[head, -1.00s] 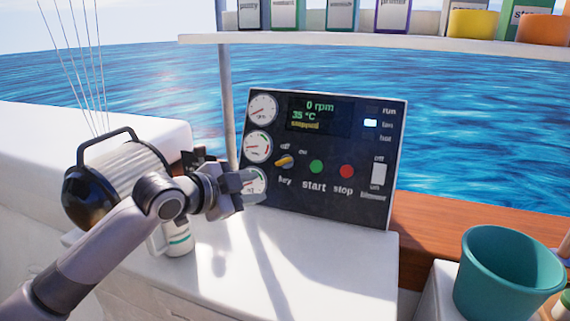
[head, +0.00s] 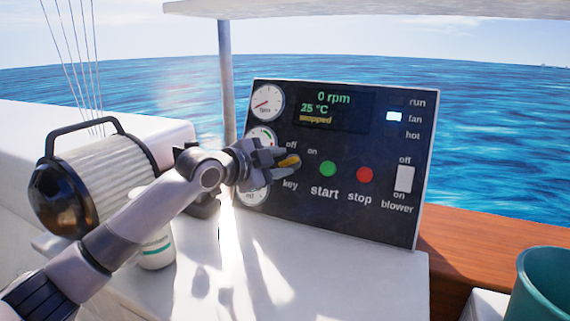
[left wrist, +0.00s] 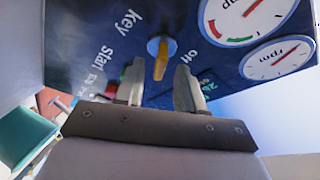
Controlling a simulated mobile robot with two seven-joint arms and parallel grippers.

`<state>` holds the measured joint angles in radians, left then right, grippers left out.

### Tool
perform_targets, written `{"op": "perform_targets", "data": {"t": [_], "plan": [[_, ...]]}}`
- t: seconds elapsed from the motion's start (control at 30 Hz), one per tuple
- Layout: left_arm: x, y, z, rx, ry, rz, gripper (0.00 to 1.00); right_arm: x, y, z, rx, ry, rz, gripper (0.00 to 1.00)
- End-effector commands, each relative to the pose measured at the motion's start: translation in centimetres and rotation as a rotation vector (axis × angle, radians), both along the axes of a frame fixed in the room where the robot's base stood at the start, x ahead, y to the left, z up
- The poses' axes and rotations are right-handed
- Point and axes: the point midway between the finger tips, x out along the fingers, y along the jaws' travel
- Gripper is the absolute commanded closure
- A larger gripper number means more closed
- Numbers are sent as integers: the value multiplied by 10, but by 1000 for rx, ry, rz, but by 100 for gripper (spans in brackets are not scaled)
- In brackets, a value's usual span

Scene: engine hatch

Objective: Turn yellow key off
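The yellow key (head: 290,161) is on the dark engine panel (head: 300,215), above the label "key" and near the marks "off" and "on". My left gripper (head: 273,163) is at the key, its fingers reaching to either side of it. In the left wrist view the key (left wrist: 160,58) shows between the open fingers (left wrist: 159,78), with a gap on each side. I cannot tell for certain which mark the key points to. My right gripper is not in view.
The green start button (head: 328,168) and red stop button (head: 364,175) are right of the key. The display (head: 320,108) reads 0 rpm and "stopped". A white blower switch (head: 404,179) is at the right. A teal bucket (head: 545,285) stands lower right.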

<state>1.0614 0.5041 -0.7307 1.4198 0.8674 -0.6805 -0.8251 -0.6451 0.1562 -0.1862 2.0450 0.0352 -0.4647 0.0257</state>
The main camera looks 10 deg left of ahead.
Motion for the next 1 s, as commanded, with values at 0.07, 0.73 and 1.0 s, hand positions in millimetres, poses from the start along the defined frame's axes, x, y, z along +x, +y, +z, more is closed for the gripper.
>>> {"op": "perform_targets", "data": {"t": [0.07, 0.73, 1.0], "plan": [[7, -4, -2, -2, 1, 0, 62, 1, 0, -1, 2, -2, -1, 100], [18, -10, -5, 0, 0, 0, 100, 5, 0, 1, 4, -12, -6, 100], [18, -11, -5, -7, 2, 3, 100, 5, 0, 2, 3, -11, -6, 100]]}}
